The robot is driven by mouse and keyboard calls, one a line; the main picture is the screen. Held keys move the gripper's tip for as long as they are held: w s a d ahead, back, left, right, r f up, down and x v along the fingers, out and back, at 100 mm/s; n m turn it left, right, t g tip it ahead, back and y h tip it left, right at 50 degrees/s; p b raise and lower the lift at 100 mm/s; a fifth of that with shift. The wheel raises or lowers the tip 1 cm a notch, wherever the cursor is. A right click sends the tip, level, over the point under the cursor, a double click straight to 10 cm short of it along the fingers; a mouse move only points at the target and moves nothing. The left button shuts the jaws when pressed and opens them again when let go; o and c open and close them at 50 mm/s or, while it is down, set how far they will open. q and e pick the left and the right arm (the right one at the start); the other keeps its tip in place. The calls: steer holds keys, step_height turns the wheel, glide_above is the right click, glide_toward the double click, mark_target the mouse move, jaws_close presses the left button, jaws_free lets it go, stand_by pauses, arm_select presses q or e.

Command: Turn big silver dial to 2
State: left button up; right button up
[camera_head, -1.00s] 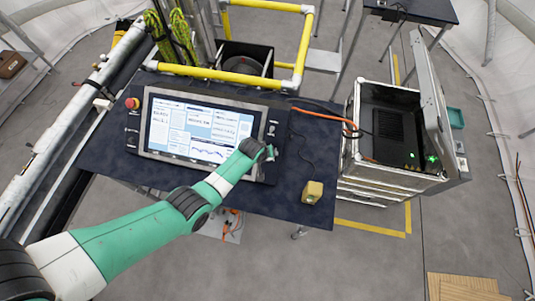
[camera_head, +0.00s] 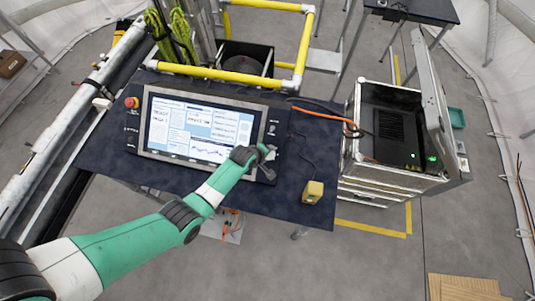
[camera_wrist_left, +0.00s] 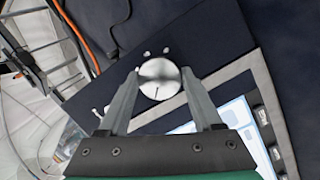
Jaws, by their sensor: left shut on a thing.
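The big silver dial (camera_wrist_left: 159,78) is a round metal knob on the dark panel beside the screen, in the left wrist view. A thin dark line on its face points toward the bottom of that view. Small white marks sit around it, too small to read. My left gripper (camera_wrist_left: 160,76) has one finger on each side of the dial and is shut on it. My right gripper is not in view.
The lit screen (camera_head: 193,128) lies left of the gripper, with a red button (camera_head: 131,103) at its far side. A yellow block-like object (camera_head: 313,192) sits on the dark table (camera_head: 290,208). An open case (camera_head: 400,135) with an orange cable (camera_head: 325,116) stands at right.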

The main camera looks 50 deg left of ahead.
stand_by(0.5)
arm_select(q)
steer(key=o, duration=1.4)
